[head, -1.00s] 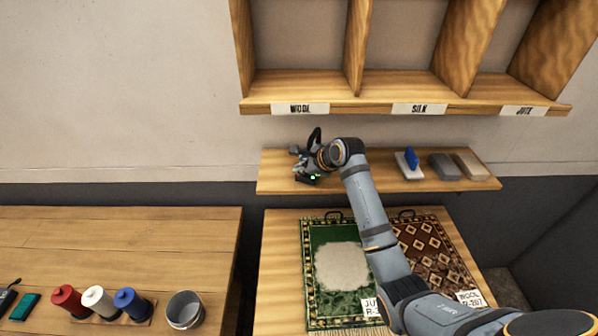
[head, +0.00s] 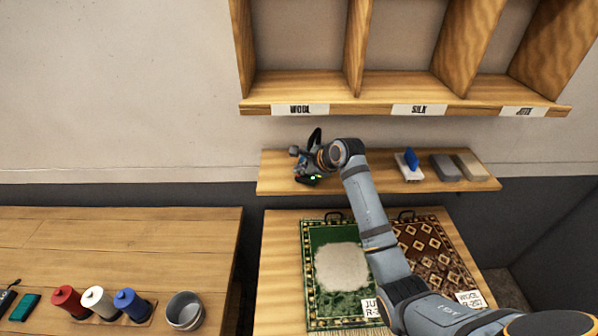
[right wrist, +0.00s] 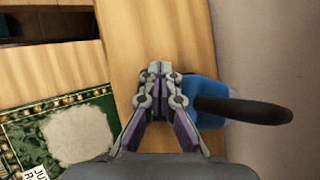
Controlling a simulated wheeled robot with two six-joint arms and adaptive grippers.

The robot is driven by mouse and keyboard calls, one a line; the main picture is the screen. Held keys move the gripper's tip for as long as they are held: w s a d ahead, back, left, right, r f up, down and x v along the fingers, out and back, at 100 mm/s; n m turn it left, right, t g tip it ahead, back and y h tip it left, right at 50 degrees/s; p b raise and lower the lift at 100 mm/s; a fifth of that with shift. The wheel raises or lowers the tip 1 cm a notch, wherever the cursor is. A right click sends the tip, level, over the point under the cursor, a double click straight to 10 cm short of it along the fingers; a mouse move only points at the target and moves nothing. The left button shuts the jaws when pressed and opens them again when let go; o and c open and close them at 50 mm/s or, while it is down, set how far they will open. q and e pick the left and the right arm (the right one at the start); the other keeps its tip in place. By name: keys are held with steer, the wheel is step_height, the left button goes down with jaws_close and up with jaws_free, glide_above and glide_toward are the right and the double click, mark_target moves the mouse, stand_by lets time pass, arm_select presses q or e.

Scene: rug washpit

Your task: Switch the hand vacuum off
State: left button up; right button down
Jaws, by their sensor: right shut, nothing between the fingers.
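The hand vacuum, with a black handle (head: 316,137), stands on the narrow wall shelf, mostly hidden behind my right gripper (head: 299,164) in the head view. In the right wrist view its blue body and dark handle (right wrist: 243,109) show just right of my right gripper (right wrist: 158,72). The fingers are shut and empty, over or beside the blue body; I cannot tell whether they touch it. The vacuum's switch is not visible. A small green light shows by the gripper in the head view; I cannot tell what it belongs to. My left gripper is not in view.
The narrow shelf (head: 385,183) also holds a blue-and-white brush (head: 410,165) and grey and beige blocks (head: 446,167). Labelled cubbies hang above. Below, a table holds a green rug (head: 313,285) and a brown rug (head: 437,250). Spools and a bucket (head: 185,311) stand at left.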

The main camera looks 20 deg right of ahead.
steer(key=shift+f+p, duration=0.3)
steer(key=shift+p, duration=0.05)
steer(key=shift+s+f, duration=0.1)
steer(key=shift+f, duration=0.1)
steer(key=shift+w+r, duration=0.2)
steer(key=shift+r, duration=3.2)
steer(key=shift+f, duration=0.1)
